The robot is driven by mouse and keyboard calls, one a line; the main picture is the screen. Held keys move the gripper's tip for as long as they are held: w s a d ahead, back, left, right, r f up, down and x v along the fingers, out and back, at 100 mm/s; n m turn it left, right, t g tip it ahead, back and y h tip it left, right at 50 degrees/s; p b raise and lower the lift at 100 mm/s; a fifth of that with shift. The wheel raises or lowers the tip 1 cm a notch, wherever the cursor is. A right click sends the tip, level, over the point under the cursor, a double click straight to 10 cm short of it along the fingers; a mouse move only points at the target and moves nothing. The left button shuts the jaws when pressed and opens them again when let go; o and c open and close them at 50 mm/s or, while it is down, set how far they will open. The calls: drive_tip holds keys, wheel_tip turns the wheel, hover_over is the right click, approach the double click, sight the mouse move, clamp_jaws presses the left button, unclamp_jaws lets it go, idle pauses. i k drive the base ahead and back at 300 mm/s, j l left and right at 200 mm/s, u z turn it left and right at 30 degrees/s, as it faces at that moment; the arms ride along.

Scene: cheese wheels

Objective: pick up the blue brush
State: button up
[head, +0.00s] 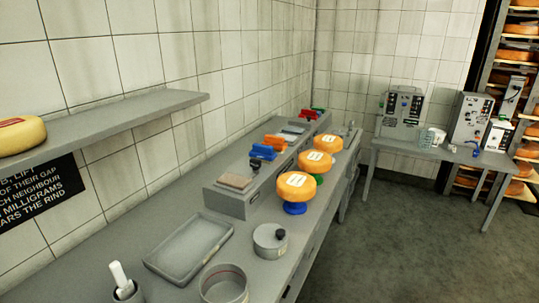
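A small blue object (263,152), which looks like a brush, lies on the raised grey ledge at the back of the long counter. It is close beside an orange object (275,142) of similar size. It is small in the picture, so bristles and handle cannot be told apart. My gripper is not in view.
The grey counter (148,282) holds a shallow tray (190,246), a lidded pot (270,241), a round open pan (224,284) and orange cheese wheels (296,186) on coloured stands in front of the ledge. A wall shelf (110,121) juts out left.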

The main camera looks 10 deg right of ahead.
sight(265, 153)
drive_tip(key=i+l+u, duration=0.25)
drive_tip(key=u, duration=0.2)
drive_tip(key=i+l+u, duration=0.3)
drive_tip(key=u, duration=0.2)
drive_tip(key=i+l+u, duration=0.15)
drive_tip(key=l+u, duration=1.25)
drive_tip(key=l, duration=0.15)
drive_tip(key=l+u, duration=0.45)
drive_tip(key=k+l+u, duration=0.2)
drive_tip(key=l+u, duration=0.3)
